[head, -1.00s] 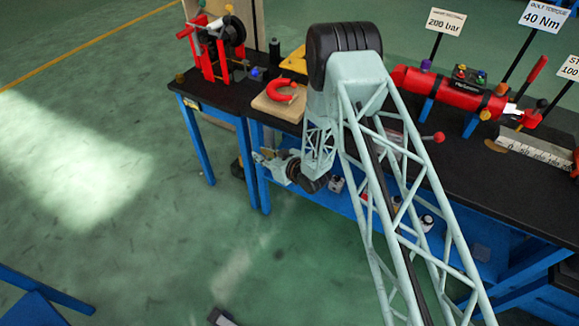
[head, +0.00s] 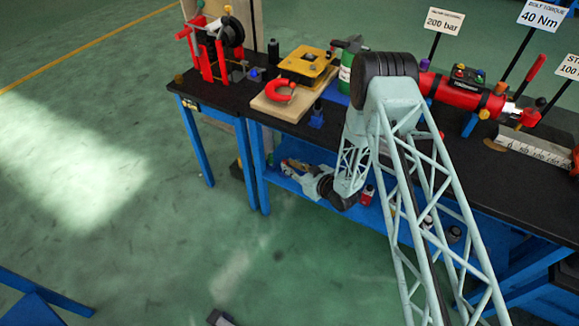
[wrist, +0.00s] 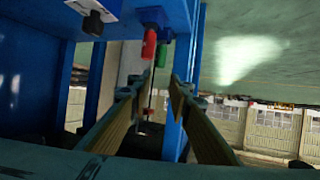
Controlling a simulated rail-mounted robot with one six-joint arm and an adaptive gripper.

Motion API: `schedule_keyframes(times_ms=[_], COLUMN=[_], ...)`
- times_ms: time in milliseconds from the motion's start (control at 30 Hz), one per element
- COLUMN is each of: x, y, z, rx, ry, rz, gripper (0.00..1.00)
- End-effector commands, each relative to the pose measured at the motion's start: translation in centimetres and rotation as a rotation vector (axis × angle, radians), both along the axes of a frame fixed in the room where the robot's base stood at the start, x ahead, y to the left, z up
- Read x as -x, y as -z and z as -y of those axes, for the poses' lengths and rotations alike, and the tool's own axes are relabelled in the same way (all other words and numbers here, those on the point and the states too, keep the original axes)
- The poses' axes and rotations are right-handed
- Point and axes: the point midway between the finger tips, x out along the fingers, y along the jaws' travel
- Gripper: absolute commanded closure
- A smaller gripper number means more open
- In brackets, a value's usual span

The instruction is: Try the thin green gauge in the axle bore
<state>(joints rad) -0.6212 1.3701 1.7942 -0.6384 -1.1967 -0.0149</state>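My gripper (wrist: 156,98) is open in the wrist view, its two tan-faced fingers apart with nothing held between them. In the head view my gripper (head: 288,166) is low in front of the bench, beside the lower shelf. A green-handled piece (wrist: 162,56), which looks like the thin green gauge, hangs upright beyond the fingertips in the wrist view. A red-handled piece (wrist: 149,45) hangs just left of it, and a thin rod runs down below them. I cannot make out the gauges in the head view. I cannot pick out the axle bore in either view.
A blue-legged bench (head: 330,135) with a black top carries a red stand (head: 205,55), a yellow plate (head: 306,65), a red horseshoe-shaped piece (head: 281,91) and a red cylinder (head: 465,93). Blue bench legs (wrist: 180,75) stand close by in the wrist view.

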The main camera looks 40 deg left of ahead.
Motion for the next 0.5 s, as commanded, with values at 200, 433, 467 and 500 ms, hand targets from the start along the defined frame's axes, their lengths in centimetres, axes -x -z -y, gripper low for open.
schedule_keyframes(times_ms=[200,433,467,500], x=[-0.1,-0.4,-0.5,-0.6], y=[0.2,0.8,0.9,1.1], z=[-0.3,-1.7,-1.9,-2.3], rx=[0.0,0.0,0.0,0.0], ry=[-0.001,-0.002,-0.002,-0.002], rz=[0.0,0.0,0.0,-0.001], gripper=[0.82,0.82,0.82,0.82])
